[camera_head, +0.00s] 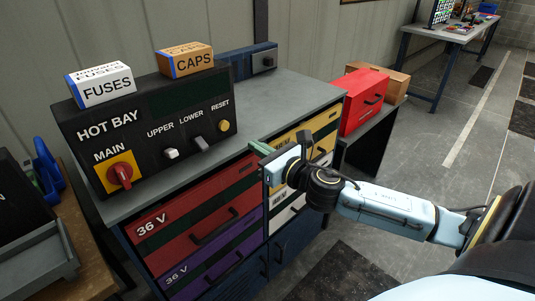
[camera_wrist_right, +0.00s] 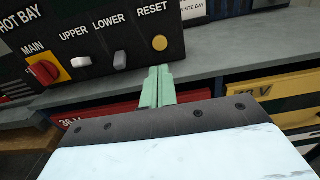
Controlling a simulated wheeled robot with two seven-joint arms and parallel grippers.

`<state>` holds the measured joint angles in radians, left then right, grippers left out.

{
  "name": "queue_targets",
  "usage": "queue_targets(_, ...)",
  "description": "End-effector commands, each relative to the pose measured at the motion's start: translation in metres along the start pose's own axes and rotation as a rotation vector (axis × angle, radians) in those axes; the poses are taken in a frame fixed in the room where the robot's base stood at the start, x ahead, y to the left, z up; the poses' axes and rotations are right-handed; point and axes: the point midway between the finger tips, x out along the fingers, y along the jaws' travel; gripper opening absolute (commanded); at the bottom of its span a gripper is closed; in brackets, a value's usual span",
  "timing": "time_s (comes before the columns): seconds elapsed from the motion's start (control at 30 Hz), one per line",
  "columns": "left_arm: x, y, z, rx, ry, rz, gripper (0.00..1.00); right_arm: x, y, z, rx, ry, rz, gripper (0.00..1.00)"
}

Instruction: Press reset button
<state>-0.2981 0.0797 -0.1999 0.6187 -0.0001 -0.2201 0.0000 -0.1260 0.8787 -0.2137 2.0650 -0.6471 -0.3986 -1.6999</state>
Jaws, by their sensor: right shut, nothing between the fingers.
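The reset button (camera_head: 224,125) is a round yellow button at the right end of a black HOT BAY panel (camera_head: 128,122), under the word RESET. It also shows in the right wrist view (camera_wrist_right: 160,43), just above and beyond the fingertips. My right gripper (camera_head: 258,147) has pale green fingers, which are shut and empty. In the right wrist view the fingers (camera_wrist_right: 158,72) point toward the panel and lie below the button, apart from it in the picture. The exact gap cannot be told. My left gripper is not in view.
The panel also carries a red MAIN knob (camera_head: 122,174) and UPPER (camera_head: 170,154) and LOWER (camera_head: 200,143) switches. FUSES (camera_head: 106,87) and CAPS (camera_head: 187,61) boxes sit on top. The grey bench top (camera_head: 300,98) is clear right of the panel, above coloured drawers (camera_head: 198,222).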

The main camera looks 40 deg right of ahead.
Motion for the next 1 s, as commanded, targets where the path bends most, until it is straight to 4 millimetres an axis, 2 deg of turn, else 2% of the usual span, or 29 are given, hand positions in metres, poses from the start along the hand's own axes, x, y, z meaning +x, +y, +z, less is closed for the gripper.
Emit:
queue_targets(0.1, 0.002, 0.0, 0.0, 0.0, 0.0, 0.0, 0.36, -0.014, 0.0, -0.002, 0.0, 0.002, 0.0, 0.0)
queue_targets(0.3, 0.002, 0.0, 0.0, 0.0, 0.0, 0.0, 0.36, -0.025, 0.0, -0.001, 0.0, 0.001, -0.001, 0.0)
queue_targets(0.93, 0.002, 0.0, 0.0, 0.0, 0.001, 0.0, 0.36, -0.027, 0.0, 0.0, 0.0, 0.001, -0.001, 0.0)
queue_targets(1.0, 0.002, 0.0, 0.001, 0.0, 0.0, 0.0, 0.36, -0.027, -0.002, -0.005, 0.015, 0.009, -0.008, 0.0)
